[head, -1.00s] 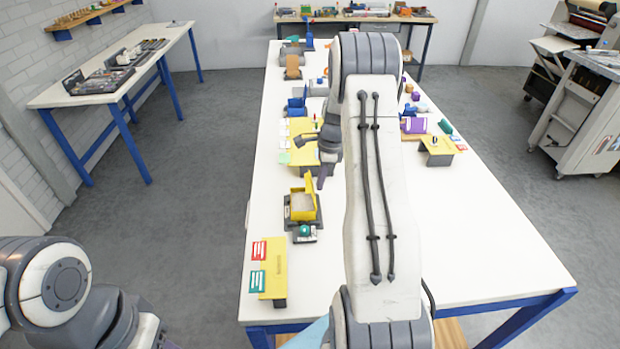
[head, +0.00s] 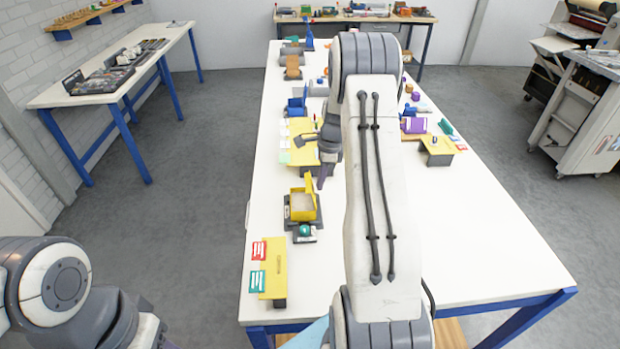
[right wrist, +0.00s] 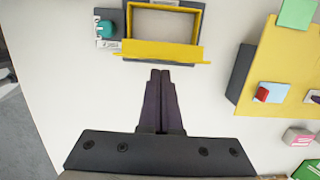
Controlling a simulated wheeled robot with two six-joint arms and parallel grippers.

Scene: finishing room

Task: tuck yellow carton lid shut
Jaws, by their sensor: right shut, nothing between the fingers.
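The yellow carton (head: 302,213) sits in a dark holder on the near left part of the white table. Its lid (head: 311,188) stands up, open, on the side facing my right gripper. In the right wrist view the open carton (right wrist: 198,27) shows its pale inside, and the lid (right wrist: 150,51) is seen nearly edge-on. My right gripper (right wrist: 160,73) is shut and empty, its fingertips a little short of the lid in that view, apparently not touching it. In the head view the right gripper (head: 323,180) is partly hidden by my arm. My left gripper is out of view.
A teal button (right wrist: 107,28) sits beside the carton. A yellow panel with red and teal labels (head: 273,268) lies nearer me; another yellow panel (head: 302,150) stands farther along. The white table (head: 470,240) is clear at the near right.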

